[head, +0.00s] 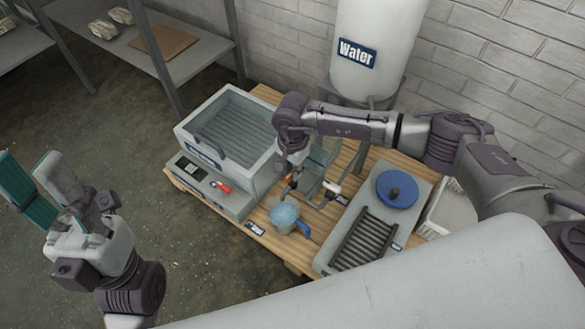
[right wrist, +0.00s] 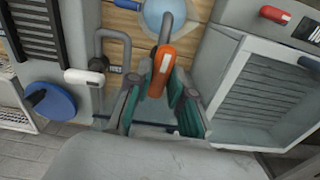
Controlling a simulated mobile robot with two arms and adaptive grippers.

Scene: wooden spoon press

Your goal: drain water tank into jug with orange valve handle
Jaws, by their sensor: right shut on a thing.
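The white water tank (head: 375,50), labelled "Water", stands on legs at the back. The orange valve handle (right wrist: 158,72) is on a grey pipe by the jug, and shows small in the head view (head: 287,181). My right gripper (right wrist: 161,84) is shut on it, its green-padded fingers either side. The light blue jug (head: 284,217) stands upright on the wooden table below the pipes; its top edge shows in the right wrist view (right wrist: 164,13). I cannot tell its water level. My left gripper (head: 29,165) is open and empty, away from the table at left.
A second, white-handled valve (head: 332,188) is right of the orange one. A grey press unit with a ribbed tray (head: 232,120) and red handle (head: 222,187) stands left. A grey unit with a blue disc (head: 397,189) and dark grille stands right. Shelves (head: 185,55) are behind.

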